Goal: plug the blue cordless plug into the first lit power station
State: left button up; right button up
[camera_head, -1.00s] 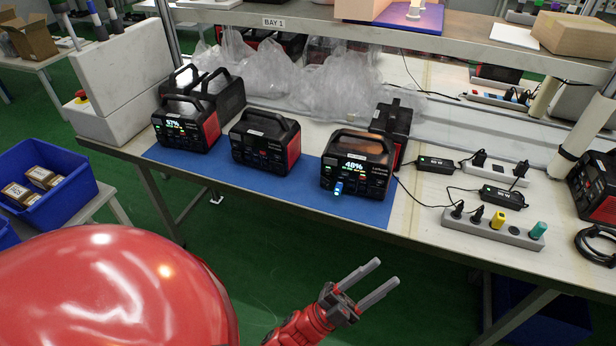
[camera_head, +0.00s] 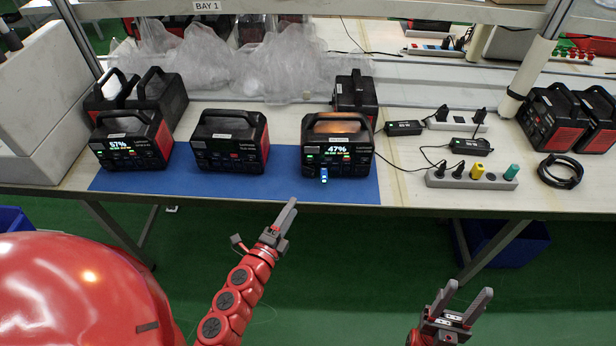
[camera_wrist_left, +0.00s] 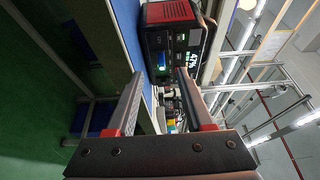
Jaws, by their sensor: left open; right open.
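Three black-and-red power stations stand in a row on a blue mat (camera_head: 240,190). The left station (camera_head: 130,141) is lit and reads 57%, the middle station (camera_head: 230,141) has a dark screen, and the right station (camera_head: 338,160) is lit and reads 47%. The small blue plug (camera_head: 324,176) is at the front face of the 47% station, low down. My left gripper (camera_head: 285,220) is open and empty in front of the table edge, below and left of that plug. Its wrist view shows the 47% station (camera_wrist_left: 172,13) beyond the open fingers. My right gripper (camera_head: 464,305) is open and empty, lower right.
A power strip (camera_head: 470,182) with black, yellow and teal plugs lies right of the mat. A coiled black cable (camera_head: 560,172) and more stations (camera_head: 552,120) are at the far right. Plastic wrap (camera_head: 230,65) lies behind the row. The mat's front strip is clear.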

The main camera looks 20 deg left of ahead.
aim_at(312, 178)
pick_arm(q)
jog(key=w, duration=0.7)
jog(key=w+d+p, duration=0.1)
jog(key=w, duration=0.3)
jog(key=shift+w+d, duration=0.2)
jog(key=shift+w, duration=0.35)
grip_shut()
